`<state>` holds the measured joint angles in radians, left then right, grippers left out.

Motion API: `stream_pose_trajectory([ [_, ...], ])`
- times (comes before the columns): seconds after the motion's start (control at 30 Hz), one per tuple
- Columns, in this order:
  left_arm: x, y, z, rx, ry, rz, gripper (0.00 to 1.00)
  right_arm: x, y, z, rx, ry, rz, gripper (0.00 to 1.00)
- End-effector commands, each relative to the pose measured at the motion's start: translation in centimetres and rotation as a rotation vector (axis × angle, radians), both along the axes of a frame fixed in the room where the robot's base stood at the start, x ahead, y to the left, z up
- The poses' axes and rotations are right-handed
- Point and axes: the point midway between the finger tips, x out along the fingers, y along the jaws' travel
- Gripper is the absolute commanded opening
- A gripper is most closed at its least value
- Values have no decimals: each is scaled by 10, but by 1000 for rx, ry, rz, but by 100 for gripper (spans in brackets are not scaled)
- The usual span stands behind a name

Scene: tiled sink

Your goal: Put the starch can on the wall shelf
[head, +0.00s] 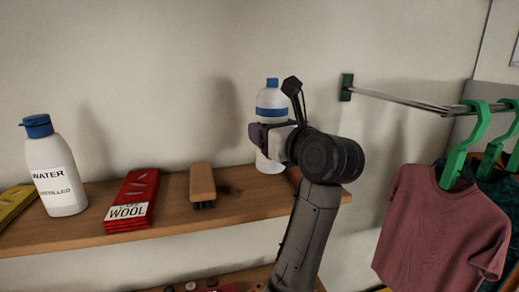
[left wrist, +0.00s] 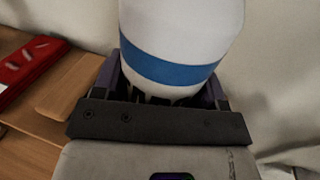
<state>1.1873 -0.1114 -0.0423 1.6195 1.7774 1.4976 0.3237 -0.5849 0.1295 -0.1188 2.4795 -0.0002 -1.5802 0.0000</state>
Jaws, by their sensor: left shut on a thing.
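The starch can appears to be the white bottle with a blue cap and blue band (head: 271,98). It is upright at the right end of the wall shelf (head: 245,208). My left gripper (head: 268,138) is shut around its middle. In the left wrist view the white can with its blue band (left wrist: 180,65) sits between the fingers (left wrist: 168,95). The can's base shows at the level of the shelf top, partly behind my arm; I cannot tell whether it touches the wood. My right gripper is not in view.
On the shelf stand a water bottle (head: 56,172), a red wool packet (head: 131,198), a wooden brush (head: 202,184) and a yellow item (head: 14,203). At right, a rail (head: 400,101) holds green hangers (head: 461,148) and a pink shirt (head: 437,225). Small items lie on a lower surface.

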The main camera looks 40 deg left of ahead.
Motion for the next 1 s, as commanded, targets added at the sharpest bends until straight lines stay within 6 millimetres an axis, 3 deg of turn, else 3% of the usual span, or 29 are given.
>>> stream_pose_trajectory([
  [0.1,-1,16,-8,2,-1,1,28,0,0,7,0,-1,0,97],
  [0.3,-2,28,-16,2,-2,-1,28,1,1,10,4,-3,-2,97],
  [0.7,-2,30,-52,3,-1,0,28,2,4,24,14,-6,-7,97],
  [1.0,-2,29,-57,1,-3,-1,28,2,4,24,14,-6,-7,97],
])
